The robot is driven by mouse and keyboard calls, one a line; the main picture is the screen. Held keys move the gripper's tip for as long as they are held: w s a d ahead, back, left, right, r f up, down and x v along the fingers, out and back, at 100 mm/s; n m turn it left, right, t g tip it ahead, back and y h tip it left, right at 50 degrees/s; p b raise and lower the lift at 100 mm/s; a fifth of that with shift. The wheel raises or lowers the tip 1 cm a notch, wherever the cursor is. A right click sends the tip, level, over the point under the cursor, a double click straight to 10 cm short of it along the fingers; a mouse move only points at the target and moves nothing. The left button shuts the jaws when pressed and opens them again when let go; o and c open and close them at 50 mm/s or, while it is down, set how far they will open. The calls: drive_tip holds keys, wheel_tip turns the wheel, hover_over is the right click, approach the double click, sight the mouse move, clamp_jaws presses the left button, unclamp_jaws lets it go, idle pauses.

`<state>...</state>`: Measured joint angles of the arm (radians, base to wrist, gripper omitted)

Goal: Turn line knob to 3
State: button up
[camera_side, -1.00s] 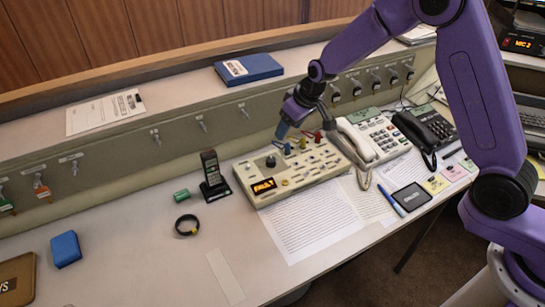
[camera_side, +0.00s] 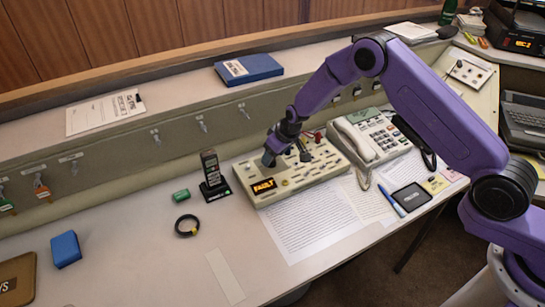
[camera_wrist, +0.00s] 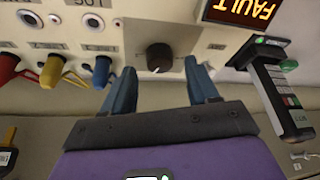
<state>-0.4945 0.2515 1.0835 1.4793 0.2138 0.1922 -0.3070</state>
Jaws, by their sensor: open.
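The line knob (camera_wrist: 159,57) is a dark round knob with a white pointer mark on the beige console (camera_side: 290,181). In the wrist view its pointer faces toward my gripper; the numbers around it cannot be read. My gripper (camera_wrist: 163,78) is open, with one blue-grey finger on each side of the knob. Whether the fingers touch it cannot be told. In the side view my gripper (camera_side: 269,160) is low over the console's left part and hides the knob. An orange display (camera_side: 263,186) reads FAULT; it also shows in the wrist view (camera_wrist: 240,10).
Yellow (camera_wrist: 51,70) and blue (camera_wrist: 101,70) lever switches stand beside the knob, left of my fingers in the wrist view. A handset in a cradle (camera_side: 213,177) stands left of the console. A white telephone (camera_side: 367,136) is to its right.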

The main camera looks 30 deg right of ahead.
drive_tip(key=shift+x, duration=1)
drive_tip(key=shift+c, duration=0.2)
drive_tip(key=c, duration=1)
drive_tip(key=shift+o, duration=0.2)
drive_tip(key=shift+a+m, duration=0.1)
drive_tip(key=shift+m, duration=0.5)
drive_tip(key=shift+a+m+h, duration=0.1)
drive_tip(key=shift+m+h, duration=0.9)
drive_tip(key=shift+m, duration=0.9)
drive_tip(key=shift+m+h, duration=0.9)
drive_tip(key=shift+m, duration=1.6)
